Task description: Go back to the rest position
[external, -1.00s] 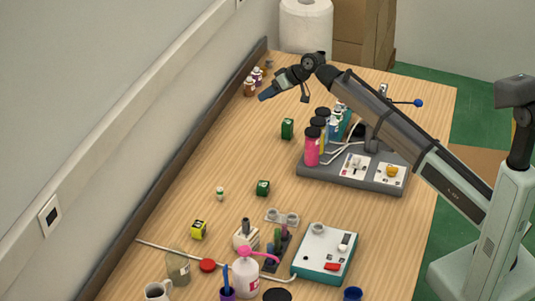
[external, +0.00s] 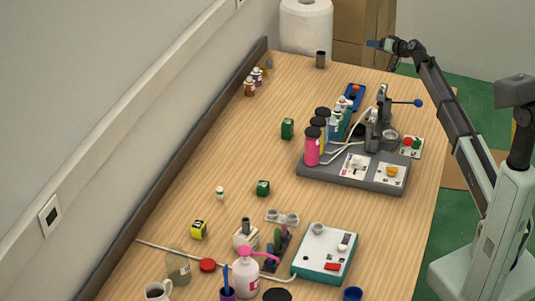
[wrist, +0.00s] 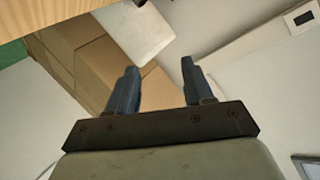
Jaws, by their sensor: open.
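My gripper (external: 374,43) is raised at the far right end of the table, in front of the cardboard boxes in the external view. In the wrist view its two blue fingers (wrist: 158,85) stand well apart with nothing between them. The gripper is clear of the tabletop and touches nothing that I can see.
The wooden table (external: 235,145) holds a grey dispenser (external: 310,177) with coloured bottles, small green boxes (external: 287,129), small bottles (external: 250,87) and a white-and-teal device (external: 325,255). A paper roll (external: 306,25) and cardboard boxes (external: 362,30) stand at the back.

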